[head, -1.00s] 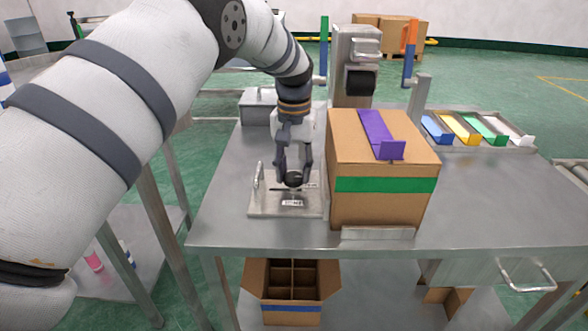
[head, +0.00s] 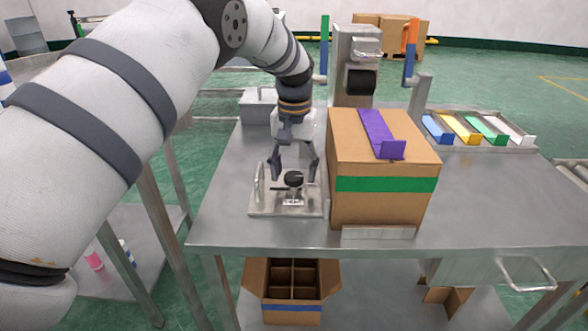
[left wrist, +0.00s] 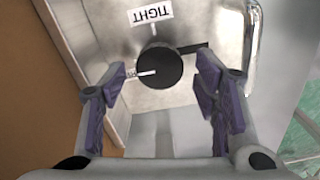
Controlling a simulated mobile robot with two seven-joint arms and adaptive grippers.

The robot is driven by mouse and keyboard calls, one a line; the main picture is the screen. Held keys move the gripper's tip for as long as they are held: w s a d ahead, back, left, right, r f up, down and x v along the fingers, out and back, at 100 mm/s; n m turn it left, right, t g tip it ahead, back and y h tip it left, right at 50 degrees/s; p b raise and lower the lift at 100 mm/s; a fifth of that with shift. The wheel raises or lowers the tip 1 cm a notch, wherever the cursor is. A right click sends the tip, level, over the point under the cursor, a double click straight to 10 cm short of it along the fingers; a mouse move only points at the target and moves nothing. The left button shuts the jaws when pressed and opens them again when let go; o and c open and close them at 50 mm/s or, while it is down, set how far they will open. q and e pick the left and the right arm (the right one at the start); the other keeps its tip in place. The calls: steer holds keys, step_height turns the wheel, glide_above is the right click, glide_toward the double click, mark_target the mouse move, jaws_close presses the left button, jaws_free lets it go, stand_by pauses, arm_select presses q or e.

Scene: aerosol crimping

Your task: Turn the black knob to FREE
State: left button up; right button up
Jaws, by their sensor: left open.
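The black knob (head: 294,177) stands on a small metal plate fixture (head: 262,211) at the left of the table. In the left wrist view the knob (left wrist: 162,68) is round, with a white pointer line aimed to picture left, at a small white label mostly hidden beside the knob. A label reading TIGHT (left wrist: 150,15), upside down, lies beyond it. A dark bar (left wrist: 193,48) extends from the knob's right side. My left gripper (head: 294,168) is open, its fingers spread on either side of the knob, apparently not touching it. My right gripper is not in view.
A cardboard box (head: 385,213) with green tape and a purple holder (head: 378,132) on top stands close right of the fixture. A metal handle (head: 257,180) rises at the plate's left edge. Coloured trays (head: 467,130) lie at the back right. The right tabletop is clear.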

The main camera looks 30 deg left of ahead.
mark_target(294, 175)
arm_select(q)
step_height(294, 175, up, 12)
steer(key=shift+f, duration=0.15)
stand_by(0.4)
